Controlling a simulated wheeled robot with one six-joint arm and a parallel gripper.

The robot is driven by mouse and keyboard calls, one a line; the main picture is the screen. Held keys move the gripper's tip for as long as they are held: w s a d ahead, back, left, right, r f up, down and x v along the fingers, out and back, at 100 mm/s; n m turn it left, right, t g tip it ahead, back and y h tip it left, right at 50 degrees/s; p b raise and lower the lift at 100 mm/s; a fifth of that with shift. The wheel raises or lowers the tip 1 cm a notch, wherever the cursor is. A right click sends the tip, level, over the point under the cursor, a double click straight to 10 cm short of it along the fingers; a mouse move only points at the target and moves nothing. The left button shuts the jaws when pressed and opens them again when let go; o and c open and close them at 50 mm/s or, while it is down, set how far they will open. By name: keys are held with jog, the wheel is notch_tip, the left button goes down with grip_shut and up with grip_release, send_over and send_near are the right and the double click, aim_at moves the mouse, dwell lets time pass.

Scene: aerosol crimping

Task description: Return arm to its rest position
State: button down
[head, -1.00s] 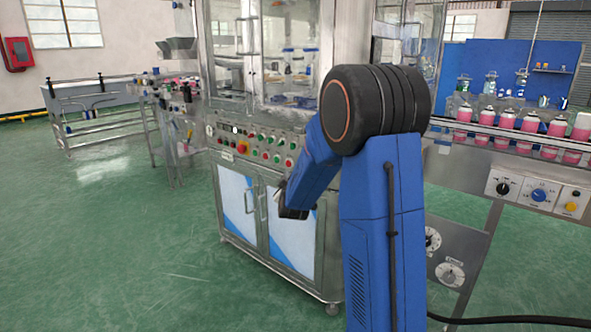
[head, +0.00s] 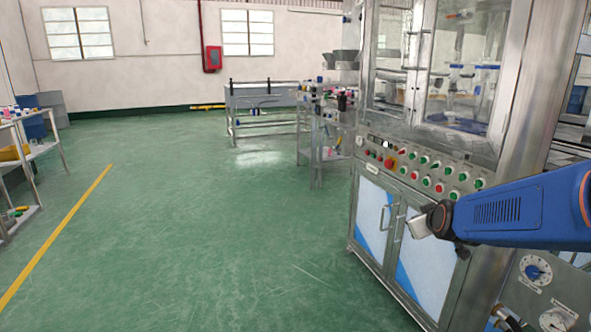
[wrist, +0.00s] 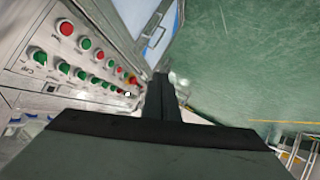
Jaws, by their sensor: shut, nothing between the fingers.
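My gripper (wrist: 161,95) shows in the wrist view as two dark fingers pressed together, with nothing between them. In the head view my blue arm comes in from the right edge, roughly level, with its dark wrist in front of the steel machine's lower doors. The fingers cannot be made out clearly there. The machine's control panel (head: 425,168) has rows of red and green buttons. In the wrist view the panel (wrist: 88,66) lies to the left of the fingers and the green floor (wrist: 235,65) to their right.
The steel machine cabinet (head: 375,215) with glass doors stands close at the right. A steel bench (head: 262,97) and a side table with parts stand farther back. A shelf (head: 42,150) stands at the left edge. The green floor between is open, with a yellow line (head: 60,230).

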jog(key=s+a+f+m+g, duration=0.1)
jog(key=s+a+g, duration=0.1)
jog(key=s, duration=0.9)
jog(key=s+a+f+m+g+y, duration=0.1)
jog(key=s+a+f+g, duration=0.1)
jog(key=s, duration=1)
jog(key=s+a+f+m+g, duration=0.1)
jog(key=s+a+f+g, duration=0.1)
jog(key=s, duration=1)
jog(key=shift+s+a+m+g+y, duration=0.15)
jog(key=shift+a+m+g+y, duration=0.15)
jog(key=shift+a+g, duration=0.25)
